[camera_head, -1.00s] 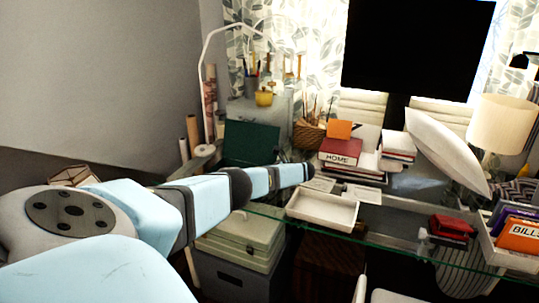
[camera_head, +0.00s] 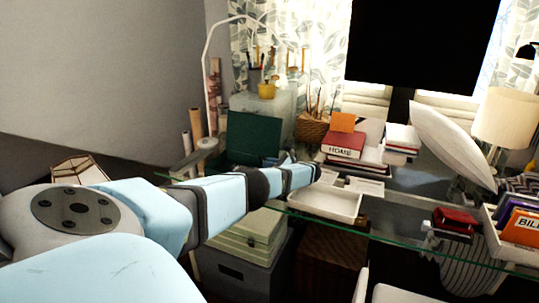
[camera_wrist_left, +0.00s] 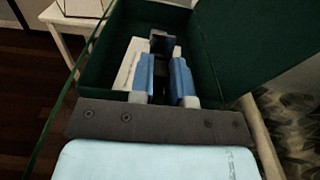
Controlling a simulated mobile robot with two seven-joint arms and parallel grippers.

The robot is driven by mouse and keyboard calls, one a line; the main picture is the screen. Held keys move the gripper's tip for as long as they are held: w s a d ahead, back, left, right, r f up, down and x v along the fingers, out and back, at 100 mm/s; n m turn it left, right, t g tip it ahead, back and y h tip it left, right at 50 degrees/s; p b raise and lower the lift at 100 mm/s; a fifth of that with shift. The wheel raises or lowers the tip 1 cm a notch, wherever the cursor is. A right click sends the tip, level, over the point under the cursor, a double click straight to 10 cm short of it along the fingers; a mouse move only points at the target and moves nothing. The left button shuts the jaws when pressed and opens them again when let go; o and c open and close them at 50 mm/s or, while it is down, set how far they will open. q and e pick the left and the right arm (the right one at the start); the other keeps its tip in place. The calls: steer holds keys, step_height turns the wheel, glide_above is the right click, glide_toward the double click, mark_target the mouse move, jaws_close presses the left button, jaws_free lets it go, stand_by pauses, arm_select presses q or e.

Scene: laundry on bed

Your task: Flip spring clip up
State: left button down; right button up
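A dark green box file (camera_head: 253,138) stands open on the glass desk, its lid raised. It also fills much of the left wrist view (camera_wrist_left: 100,62). In that view my left gripper (camera_wrist_left: 162,68) reaches into the box with a narrow gap between its blue fingers; it looks partly open. A small dark piece (camera_wrist_left: 161,40), which may be the spring clip, shows just beyond the fingertips; I cannot tell whether they touch it. My right gripper is not in view.
A white tray (camera_head: 325,216) and papers lie on the glass desk right of my left arm. Books (camera_head: 345,145), a pen basket (camera_head: 311,130) and a lamp (camera_head: 505,118) stand further back. Pale boxes (camera_head: 250,232) sit below the desk.

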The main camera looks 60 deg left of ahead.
arm_select(q)
steer(key=c, duration=1.1)
jaws_free()
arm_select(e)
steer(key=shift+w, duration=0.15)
arm_select(q)
steer(key=b+v, duration=0.2)
steer(key=v, duration=1)
steer(key=shift+w+d+f, duration=0.15)
steer(key=shift+w+d, duration=0.1)
steer(key=shift+w+d+b, duration=0.2)
steer(key=shift+d+b, duration=0.1)
steer(key=shift+d, duration=0.15)
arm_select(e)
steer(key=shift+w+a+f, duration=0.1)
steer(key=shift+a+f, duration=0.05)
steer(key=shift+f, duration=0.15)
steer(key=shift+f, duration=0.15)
